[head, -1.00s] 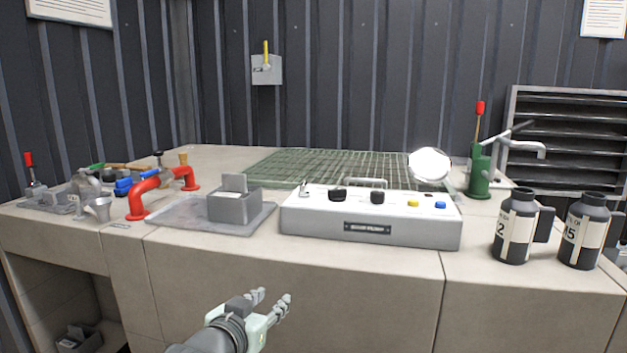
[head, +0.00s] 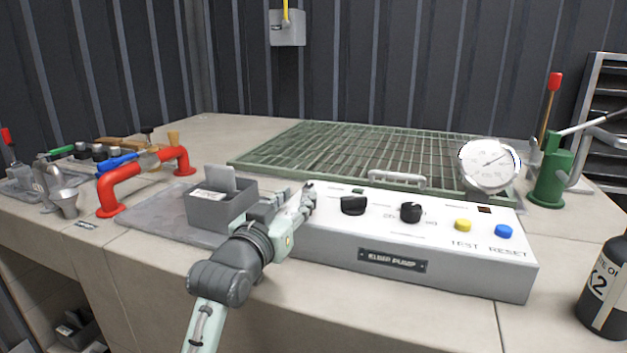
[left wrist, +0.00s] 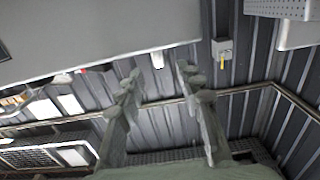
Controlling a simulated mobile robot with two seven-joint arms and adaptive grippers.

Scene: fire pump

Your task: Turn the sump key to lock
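The sump pump panel (head: 400,277) is a white box on the counter with two black knobs (head: 411,212), a yellow button (head: 463,225) and a blue button (head: 504,232). My left gripper (head: 298,205) is at the panel's left end, its fingertips over the left top corner. There it covers the spot where a small silver key stood; I cannot make out the key in the head view. In the left wrist view the two fingers (left wrist: 158,78) are apart. A small pale piece shows between them at a grey surface's edge; I cannot tell if it is the key. My right gripper is out of view.
A grey box (head: 218,212) stands on a tray just left of my gripper. A red pipe (head: 120,190) is further left. A round gauge (head: 487,164) and green grating (head: 340,150) are behind the panel. A dark bottle (head: 608,290) stands at right.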

